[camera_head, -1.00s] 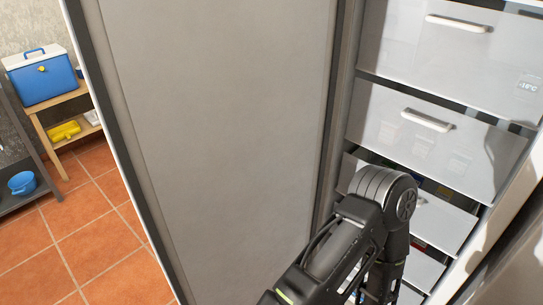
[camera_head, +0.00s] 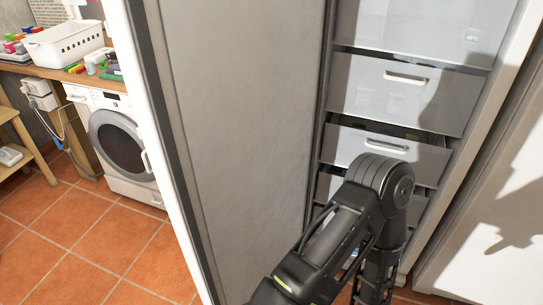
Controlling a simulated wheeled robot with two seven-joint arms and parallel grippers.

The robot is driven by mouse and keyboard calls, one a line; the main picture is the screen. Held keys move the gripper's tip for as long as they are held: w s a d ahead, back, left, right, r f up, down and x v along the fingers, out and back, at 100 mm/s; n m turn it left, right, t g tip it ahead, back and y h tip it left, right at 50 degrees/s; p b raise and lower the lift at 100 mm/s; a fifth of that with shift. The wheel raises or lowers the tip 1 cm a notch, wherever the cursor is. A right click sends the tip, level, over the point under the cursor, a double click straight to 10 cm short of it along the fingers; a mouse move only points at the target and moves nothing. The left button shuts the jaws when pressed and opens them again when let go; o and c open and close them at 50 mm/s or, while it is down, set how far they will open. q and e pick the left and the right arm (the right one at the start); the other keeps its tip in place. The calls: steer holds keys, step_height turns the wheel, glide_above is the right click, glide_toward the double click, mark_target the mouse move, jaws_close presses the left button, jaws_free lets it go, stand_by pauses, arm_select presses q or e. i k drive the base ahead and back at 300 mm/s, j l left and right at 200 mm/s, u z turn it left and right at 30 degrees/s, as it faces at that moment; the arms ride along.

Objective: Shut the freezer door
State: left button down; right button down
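The freezer door (camera_head: 245,130) stands open at the left of the freezer, its grey inner side facing me and its white edge toward the left. The freezer body (camera_head: 478,115) is at the right, with several stacked drawers (camera_head: 398,95) inside, fronts pale and translucent, with white handles. One lower drawer (camera_head: 385,148) looks pulled slightly forward. My own dark arm reaches up from the bottom in front of the lower drawers and bends downward. Neither gripper shows; I cannot tell if the arm touches anything.
A washing machine (camera_head: 118,145) stands under a wooden counter at the left, with a white basket (camera_head: 63,43) on top. A low wooden shelf (camera_head: 25,145) is at the far left. Orange floor tiles (camera_head: 90,240) are clear left of the door.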

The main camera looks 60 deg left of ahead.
mark_target(225, 96)
steer(key=k+j+z, duration=0.15)
steer(key=k+z, duration=0.85)
steer(key=k+j+u, duration=0.75)
steer(key=j+u, duration=0.3)
steer(key=j, duration=0.25)
steer(key=k+j+u, duration=0.1)
steer(key=j+u, duration=0.2)
steer(key=j, duration=0.25)
